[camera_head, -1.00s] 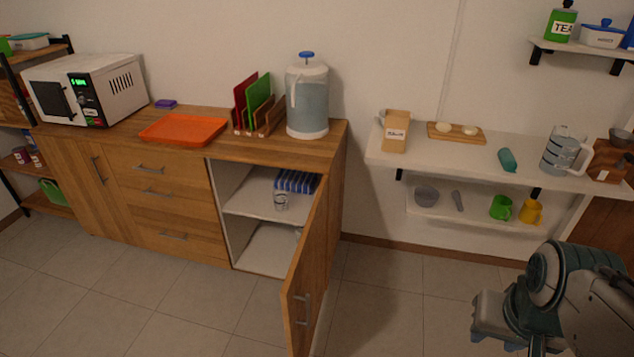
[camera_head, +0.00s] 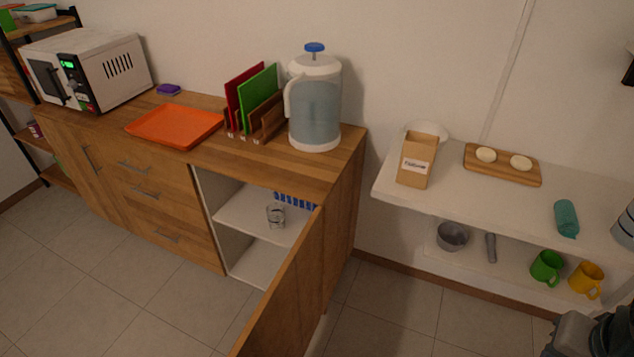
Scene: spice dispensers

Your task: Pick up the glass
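A small clear glass (camera_head: 276,215) stands on the upper shelf inside the open cabinet (camera_head: 205,197), near the shelf's front. A blue rack (camera_head: 294,200) is behind it on the same shelf, partly hidden by the cabinet's edge and door. My arm shows only at the bottom right corner, dark and cut off by the frame. My gripper's fingertips cannot be made out there. It is far from the glass, across the floor to the right.
The cabinet door (camera_head: 283,290) stands open, jutting toward me right of the glass. A water dispenser (camera_head: 315,105), an orange tray (camera_head: 175,126) and a microwave (camera_head: 88,68) are on the counter. A wall shelf at right holds a paper bag (camera_head: 416,160). Floor left of the door is clear.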

